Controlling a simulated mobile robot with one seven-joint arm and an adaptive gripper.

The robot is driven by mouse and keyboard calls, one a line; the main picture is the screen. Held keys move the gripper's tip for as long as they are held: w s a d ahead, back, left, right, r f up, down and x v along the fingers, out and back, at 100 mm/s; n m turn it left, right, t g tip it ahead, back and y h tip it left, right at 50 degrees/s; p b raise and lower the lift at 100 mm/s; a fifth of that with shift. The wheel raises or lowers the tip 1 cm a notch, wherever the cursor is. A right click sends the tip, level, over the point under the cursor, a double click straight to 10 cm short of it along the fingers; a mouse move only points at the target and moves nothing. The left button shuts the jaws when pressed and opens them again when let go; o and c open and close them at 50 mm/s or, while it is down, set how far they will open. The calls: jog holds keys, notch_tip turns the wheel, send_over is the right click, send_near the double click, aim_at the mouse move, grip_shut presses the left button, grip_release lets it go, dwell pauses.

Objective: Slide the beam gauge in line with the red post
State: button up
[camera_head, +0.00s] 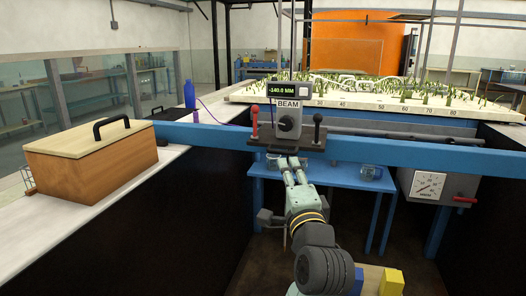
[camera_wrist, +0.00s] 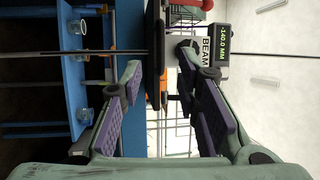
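My gripper (camera_head: 289,163) is just below the plate. In the wrist view, my gripper (camera_wrist: 160,65) is open, with plate and gauge (camera_wrist: 193,45) beyond the fingertips. Contact cannot be judged.
A wooden box (camera_head: 92,160) and blue bottle (camera_head: 189,94) stand on the left ledge. A blue table (camera_head: 345,178) with glass jars is under the beam. A grey dial box (camera_head: 435,188) hangs at right. A numbered model board (camera_head: 370,104) lies behind.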

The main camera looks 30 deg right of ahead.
aim_at(281, 152)
jog(key=p+x, duration=0.2)
jog(key=x, duration=0.7)
jog(key=shift+w+d+r, duration=0.1)
jog(key=shift+w+r, duration=0.05)
jog(key=shift+w, duration=0.2)
grip_shut()
dwell(0.4)
